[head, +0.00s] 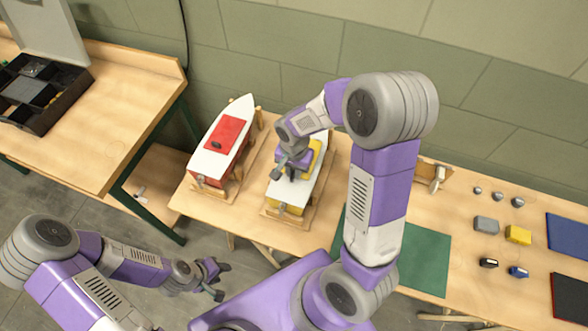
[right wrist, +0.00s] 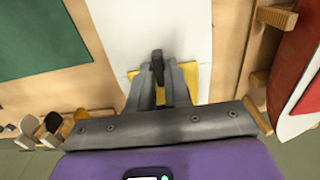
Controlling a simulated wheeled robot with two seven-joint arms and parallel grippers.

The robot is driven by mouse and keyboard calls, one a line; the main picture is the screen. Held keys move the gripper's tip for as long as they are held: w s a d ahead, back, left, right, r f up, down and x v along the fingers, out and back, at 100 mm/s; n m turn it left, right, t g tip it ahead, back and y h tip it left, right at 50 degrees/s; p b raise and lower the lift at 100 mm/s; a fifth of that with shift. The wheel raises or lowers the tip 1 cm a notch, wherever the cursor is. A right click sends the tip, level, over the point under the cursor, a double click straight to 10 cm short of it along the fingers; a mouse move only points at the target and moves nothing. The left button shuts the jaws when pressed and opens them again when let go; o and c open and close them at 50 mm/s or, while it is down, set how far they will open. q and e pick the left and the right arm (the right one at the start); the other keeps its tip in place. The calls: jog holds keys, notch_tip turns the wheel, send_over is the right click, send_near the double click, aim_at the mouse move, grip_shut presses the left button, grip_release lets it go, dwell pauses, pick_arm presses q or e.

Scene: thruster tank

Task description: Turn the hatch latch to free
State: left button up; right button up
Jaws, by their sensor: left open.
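The hatch also shows as yellow (right wrist: 191,80) in the right wrist view. The dark hatch latch (right wrist: 157,66) stands up from it between the fingers of my right gripper (right wrist: 160,78). The fingers press close on both its sides and appear shut on it. In the head view my right gripper (head: 284,175) is over the hatch. My left gripper (head: 217,280) is open and empty, in front of the table, away from the boats.
A second boat with a red hatch (head: 222,135) stands close by on the left. A green mat (head: 425,260), several small blocks and blue and black mats lie to the right. A black parts case (head: 40,95) is on the left bench. Floor shows between the tables.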

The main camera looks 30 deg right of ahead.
grip_shut()
jog(key=shift+n, duration=0.4)
jog(key=n, duration=0.4)
jog(key=shift+w+a, duration=0.2)
jog(key=n, duration=0.4)
jog(key=shift+a, duration=0.25)
jog(key=n, duration=0.5)
jog(key=shift+a, duration=0.25)
jog(key=n, duration=0.4)
jog(key=shift+a, duration=0.2)
jog(key=shift+n+p, duration=0.3)
